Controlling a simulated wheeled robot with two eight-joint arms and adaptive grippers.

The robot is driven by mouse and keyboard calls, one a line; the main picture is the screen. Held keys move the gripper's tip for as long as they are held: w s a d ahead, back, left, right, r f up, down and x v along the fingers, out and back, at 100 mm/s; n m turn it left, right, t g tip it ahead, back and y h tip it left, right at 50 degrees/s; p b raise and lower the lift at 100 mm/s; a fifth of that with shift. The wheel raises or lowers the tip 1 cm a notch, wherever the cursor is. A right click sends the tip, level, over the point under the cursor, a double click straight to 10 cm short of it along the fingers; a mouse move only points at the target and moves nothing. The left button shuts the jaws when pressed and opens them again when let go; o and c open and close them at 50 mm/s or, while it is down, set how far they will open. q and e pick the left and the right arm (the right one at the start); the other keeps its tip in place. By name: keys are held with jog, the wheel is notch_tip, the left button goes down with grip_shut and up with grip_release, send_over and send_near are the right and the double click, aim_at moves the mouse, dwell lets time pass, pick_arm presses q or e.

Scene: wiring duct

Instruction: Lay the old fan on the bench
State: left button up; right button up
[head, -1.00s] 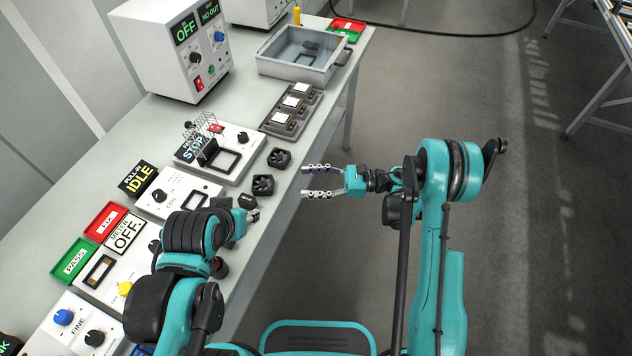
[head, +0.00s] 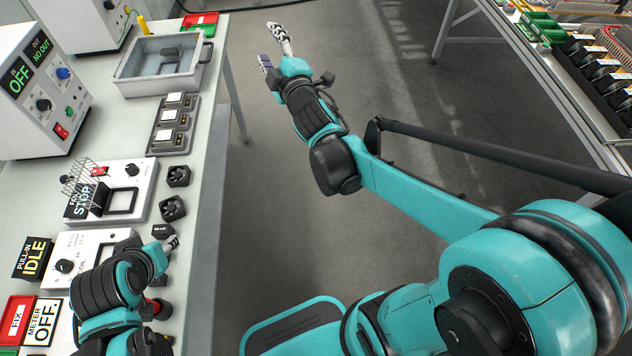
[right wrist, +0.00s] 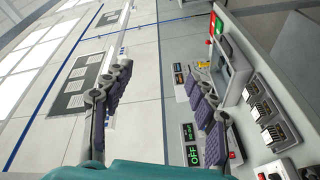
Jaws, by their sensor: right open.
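Two small black fans lie on the bench (head: 206,240) near its right edge, one farther back (head: 178,176) and one nearer (head: 172,208). I cannot tell which is the old one. My right gripper (head: 272,48) is open and empty, out over the floor right of the bench; its spread fingers also show in the right wrist view (right wrist: 155,105). My left gripper (head: 171,243) is low over the bench's right edge, beside a small dark labelled block (head: 163,231). Its fingers are too small and covered to tell open from shut.
A white fan unit (head: 142,195) with a wire cage and STOP sign stands left of the fans. Behind are a dark tray of white switches (head: 172,122) and a grey metal bin (head: 160,68). A rack of parts (head: 590,60) stands at right. Floor between is clear.

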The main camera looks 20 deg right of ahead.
jog(key=s+f+m+g, duration=0.5)
jog(key=s+f, duration=0.4)
jog(key=s, duration=0.4)
jog(key=s+a+f+m+g, duration=0.1)
jog(key=s+f+m+g, duration=0.5)
jog(key=s, duration=0.7)
notch_tip(320, 180, down, 4)
jog(key=shift+s+r+m, duration=0.1)
jog(key=shift+s+m, duration=0.05)
jog(key=shift+m, duration=0.95)
